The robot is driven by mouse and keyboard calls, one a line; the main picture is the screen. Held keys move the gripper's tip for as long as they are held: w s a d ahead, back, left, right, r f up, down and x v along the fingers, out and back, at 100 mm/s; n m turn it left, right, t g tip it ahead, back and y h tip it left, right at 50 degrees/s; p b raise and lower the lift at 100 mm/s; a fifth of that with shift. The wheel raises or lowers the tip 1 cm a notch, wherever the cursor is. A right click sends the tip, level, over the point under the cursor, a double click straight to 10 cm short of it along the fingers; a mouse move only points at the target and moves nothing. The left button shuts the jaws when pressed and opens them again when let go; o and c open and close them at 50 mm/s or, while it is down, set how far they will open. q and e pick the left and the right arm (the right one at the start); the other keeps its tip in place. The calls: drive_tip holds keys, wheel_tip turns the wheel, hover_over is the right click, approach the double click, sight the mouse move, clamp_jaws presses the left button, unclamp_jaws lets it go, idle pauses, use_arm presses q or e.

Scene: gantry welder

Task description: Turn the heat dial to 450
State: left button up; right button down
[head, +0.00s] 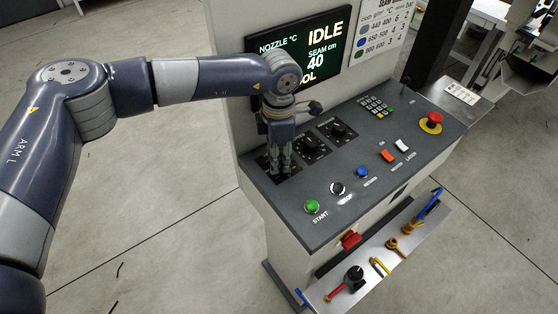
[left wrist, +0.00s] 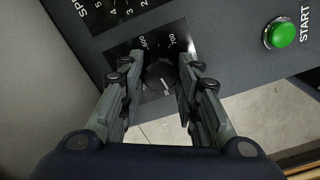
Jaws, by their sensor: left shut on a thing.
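The heat dial (left wrist: 158,74) is a dark knob on a black scale plate at the left end of the control panel. In the left wrist view it sits between the two fingers of my left gripper (left wrist: 156,84), which is shut on it. Part of the scale shows, with marks that look like 600 and 700; the fingers cover the rest, so I cannot read the dial's setting. In the head view my left gripper (head: 281,170) points down over this plate and hides most of the dial. My right gripper is in neither view.
Two more black dials stand beside it, the middle one (head: 311,146) and the right one (head: 338,130). A green START button (head: 312,206) is near the front edge. A screen (head: 308,50) reads IDLE.

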use_arm(q)
drive_tip(key=m+b, duration=0.1)
drive_tip(key=b, duration=0.1)
drive_tip(key=m+b, duration=0.4)
drive_tip(key=shift+w+f, duration=0.15)
drive_tip(key=shift+f, duration=0.1)
drive_tip(key=m+b, duration=0.3)
drive_tip(key=m, duration=0.2)
drive_tip(key=shift+r+b, duration=0.1)
drive_tip(key=shift+b, duration=0.25)
drive_tip(key=m+b, duration=0.2)
drive_tip(key=m, duration=0.2)
drive_tip(key=shift+r+m, duration=0.1)
drive_tip(key=shift+m, duration=0.2)
drive_tip(key=m, duration=0.3)
drive_tip(key=shift+w+d+r+m+b, duration=0.1)
drive_tip(key=shift+m+b, duration=0.2)
drive_tip(key=shift+b, duration=0.05)
drive_tip(key=shift+m, duration=0.5)
drive_tip(key=shift+r, duration=0.1)
drive_tip(key=o, duration=1.1)
drive_tip(key=shift+c, duration=0.2)
